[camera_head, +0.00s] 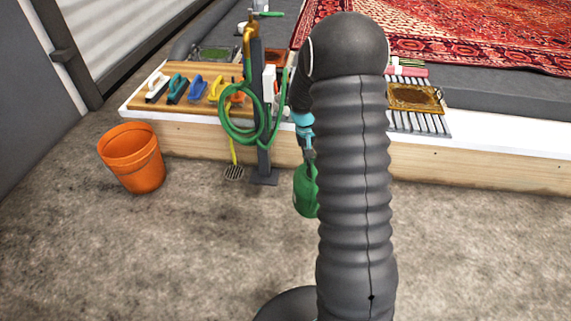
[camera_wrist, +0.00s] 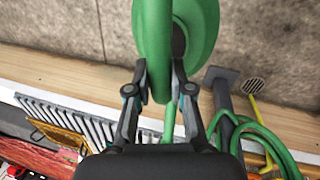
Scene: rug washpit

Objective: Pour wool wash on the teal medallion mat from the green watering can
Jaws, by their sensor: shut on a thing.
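The green watering can (camera_head: 306,190) hangs in front of the wooden platform's front face, partly hidden by my arm. In the wrist view the can (camera_wrist: 200,35) fills the top middle. My gripper (camera_wrist: 160,92) is shut on its handle; in the head view my gripper (camera_head: 307,150) shows just above the can. A small mat with a greenish middle (camera_head: 215,53) lies at the back left of the platform; I cannot clearly make out a teal medallion. A gold-brown mat (camera_head: 415,97) lies on a slatted rack right of my arm.
A dark post (camera_head: 262,130) with a coiled green hose (camera_head: 238,137) stands left of the can. Several brushes lie on a wooden board (camera_head: 145,98). An orange bucket (camera_head: 133,160) stands on the floor. A large red rug (camera_head: 470,30) covers the back right. A floor drain (camera_head: 233,173) is near the post.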

